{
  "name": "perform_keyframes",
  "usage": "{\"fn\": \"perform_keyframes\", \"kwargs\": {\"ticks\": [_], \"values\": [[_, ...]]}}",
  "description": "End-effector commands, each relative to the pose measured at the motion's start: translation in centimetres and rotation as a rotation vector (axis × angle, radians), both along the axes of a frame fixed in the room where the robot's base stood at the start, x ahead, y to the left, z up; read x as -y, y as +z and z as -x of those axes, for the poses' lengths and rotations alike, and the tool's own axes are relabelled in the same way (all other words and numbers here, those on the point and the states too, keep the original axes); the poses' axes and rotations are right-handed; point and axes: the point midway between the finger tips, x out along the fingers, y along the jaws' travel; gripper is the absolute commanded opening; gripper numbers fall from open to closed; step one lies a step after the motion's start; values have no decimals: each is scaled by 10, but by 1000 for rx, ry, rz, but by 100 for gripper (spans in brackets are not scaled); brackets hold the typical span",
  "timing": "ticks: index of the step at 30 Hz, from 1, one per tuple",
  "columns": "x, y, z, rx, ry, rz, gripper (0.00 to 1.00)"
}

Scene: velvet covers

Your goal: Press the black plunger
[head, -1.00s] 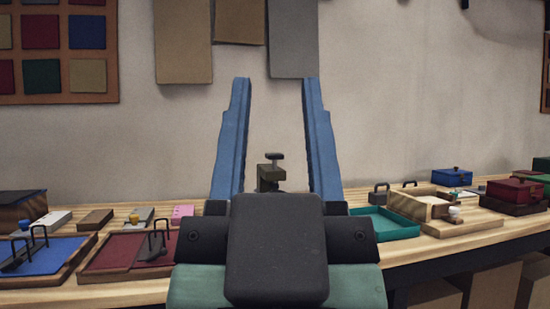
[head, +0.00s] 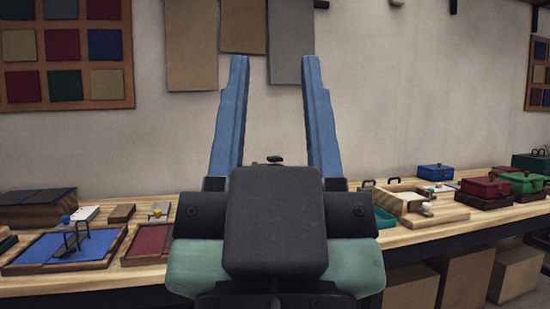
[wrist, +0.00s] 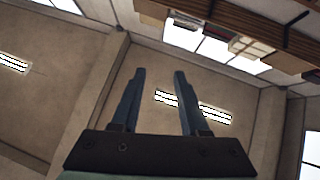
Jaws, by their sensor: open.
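My gripper (head: 271,60) stands upright in the middle of the head view, its two blue fingers wide apart with nothing between them. In the wrist view the gripper (wrist: 160,72) is also open and empty, pointing at the ceiling and upper walls. A small dark knob-like top (head: 274,159) shows between the finger bases, farther off at the bench; its lower part is hidden behind my gripper. I cannot tell whether this is the black plunger, and no other plunger is clear. The gripper does not visibly touch anything.
A long wooden bench (head: 150,274) runs across the view. On its left are a blue tray (head: 95,238), a red tray (head: 148,240) and a dark box (head: 38,208). On the right stand a wooden box (head: 400,199), a blue case (head: 436,172) and a red case (head: 485,188).

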Motion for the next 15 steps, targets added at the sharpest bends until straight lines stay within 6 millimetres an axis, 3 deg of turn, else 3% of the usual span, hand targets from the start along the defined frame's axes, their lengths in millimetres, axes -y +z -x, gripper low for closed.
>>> {"fn": "perform_keyframes", "kwargs": {"ticks": [5, 12, 15], "values": [[0, 0, 0, 1, 0, 0, 43], [0, 17, 0, 1, 0, 0, 0], [0, 37, 0, 1, 0, 0, 0]]}}
